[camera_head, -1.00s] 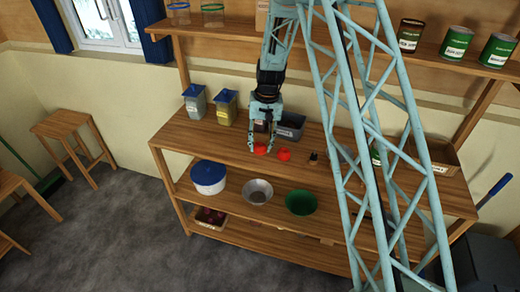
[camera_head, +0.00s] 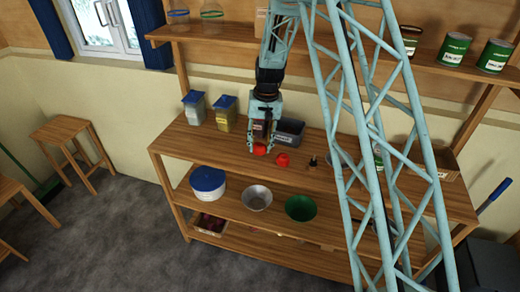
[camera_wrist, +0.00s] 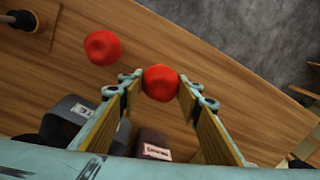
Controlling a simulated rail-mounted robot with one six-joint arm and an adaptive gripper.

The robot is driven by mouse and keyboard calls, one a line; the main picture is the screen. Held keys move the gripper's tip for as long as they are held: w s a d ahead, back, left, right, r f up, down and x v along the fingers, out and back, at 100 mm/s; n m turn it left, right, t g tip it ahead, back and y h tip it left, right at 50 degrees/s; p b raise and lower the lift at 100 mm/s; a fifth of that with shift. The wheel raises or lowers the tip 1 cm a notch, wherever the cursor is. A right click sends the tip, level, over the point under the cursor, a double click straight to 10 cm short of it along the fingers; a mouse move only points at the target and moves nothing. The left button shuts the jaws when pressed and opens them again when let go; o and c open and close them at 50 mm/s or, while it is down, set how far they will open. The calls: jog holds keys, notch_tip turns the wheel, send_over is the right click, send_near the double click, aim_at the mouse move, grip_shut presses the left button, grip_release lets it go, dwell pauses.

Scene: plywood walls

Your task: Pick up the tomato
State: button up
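Two red tomatoes rest on the wooden top of the shelf unit. One tomato (camera_head: 260,149) is directly below my gripper (camera_head: 259,150). In the wrist view this tomato (camera_wrist: 160,83) shows between the tips of my gripper (camera_wrist: 161,87), with a finger on each side. The fingers are apart, and narrow gaps seem to show beside the tomato; contact is hard to tell. The other tomato (camera_head: 282,160) lies just to the right in the head view. In the wrist view that second tomato (camera_wrist: 102,47) is at the upper left, outside the fingers.
A dark grey bin (camera_head: 290,131) and a yellow-filled jar (camera_head: 226,115) stand behind the tomatoes. A small dark bottle (camera_head: 313,162) is to the right. A grey bowl (camera_head: 257,198) and a green bowl (camera_head: 300,208) sit on the shelf below.

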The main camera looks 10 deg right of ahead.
jog(key=shift+s+r, duration=0.1)
jog(key=shift+r, duration=0.2)
jog(key=s+r+b, duration=0.1)
jog(key=s, duration=1.4)
jog(key=shift+s+d+r, duration=0.2)
jog(key=shift+s+d, duration=0.2)
jog(key=w+d+r+n+b, duration=0.2)
jog(key=w+d+b, duration=0.4)
jog(key=w+b, duration=0.1)
jog(key=shift+w+r+n, duration=0.2)
jog(key=shift+n, duration=0.1)
dwell(0.9)
jog(key=s+f+p, duration=0.1)
jog(key=s, duration=0.1)
jog(key=s+d+f+m+h+p, duration=0.1)
jog(key=s, duration=0.2)
jog(key=s+d+f+m+p, duration=0.1)
jog(key=s, duration=0.2)
jog(key=shift+s+t, duration=0.1)
jog(key=shift+t, duration=0.2)
jog(key=shift+s+f+h, duration=0.25)
jog(key=shift+s+h, duration=0.05)
jog(key=shift+s, duration=0.65)
